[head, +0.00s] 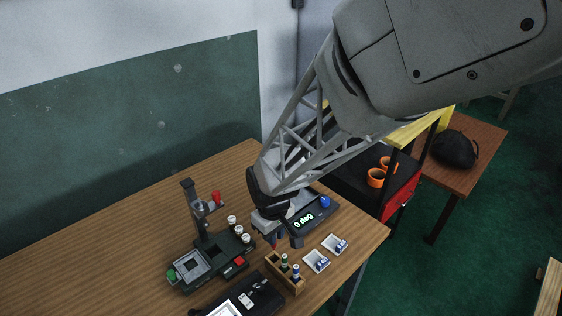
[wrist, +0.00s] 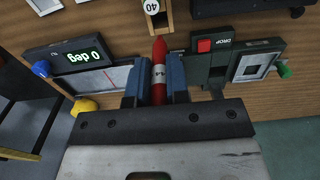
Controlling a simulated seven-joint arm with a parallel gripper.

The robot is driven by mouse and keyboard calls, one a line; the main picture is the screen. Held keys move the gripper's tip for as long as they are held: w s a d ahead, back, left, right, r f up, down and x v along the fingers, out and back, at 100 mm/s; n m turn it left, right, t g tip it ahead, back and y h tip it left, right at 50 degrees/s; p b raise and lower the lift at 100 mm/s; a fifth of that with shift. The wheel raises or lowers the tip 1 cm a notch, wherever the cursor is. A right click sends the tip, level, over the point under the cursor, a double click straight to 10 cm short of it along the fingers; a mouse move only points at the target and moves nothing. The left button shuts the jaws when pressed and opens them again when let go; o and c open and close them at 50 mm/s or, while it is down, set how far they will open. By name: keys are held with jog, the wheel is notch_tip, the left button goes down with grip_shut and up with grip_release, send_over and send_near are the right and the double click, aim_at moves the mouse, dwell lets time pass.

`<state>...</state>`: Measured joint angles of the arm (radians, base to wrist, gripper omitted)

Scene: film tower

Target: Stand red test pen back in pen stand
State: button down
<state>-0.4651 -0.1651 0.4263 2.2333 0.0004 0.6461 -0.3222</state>
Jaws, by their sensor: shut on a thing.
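The red test pen (wrist: 158,72) has a white band and is clamped between the two jaws of my gripper (wrist: 154,82) in the wrist view. In the head view my gripper (head: 277,232) is above the table, and a small red part of the pen (head: 274,245) shows below it. The wooden pen stand (head: 284,279) is close in front of the gripper and holds a green pen (head: 284,262) and a blue pen (head: 296,272). A wooden piece, apparently the stand (wrist: 167,16), shows at the wrist view's top edge. The pen looks apart from it.
A dark drop rig (head: 205,252) with a column stands left of the gripper. The "0 deg" display unit (head: 315,215) is behind right. Two white trays (head: 316,262) (head: 335,244) lie right of the stand. A dark case (head: 243,297) lies at front left.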

aim_at(274, 248)
jog(key=shift+f, duration=0.2)
jog(key=shift+f, duration=1.25)
jog(key=shift+f, duration=2)
dwell(1.5)
jog(key=shift+c, duration=2.3)
grip_release()
jog(key=shift+r, duration=0.1)
jog(key=shift+r, duration=3.4)
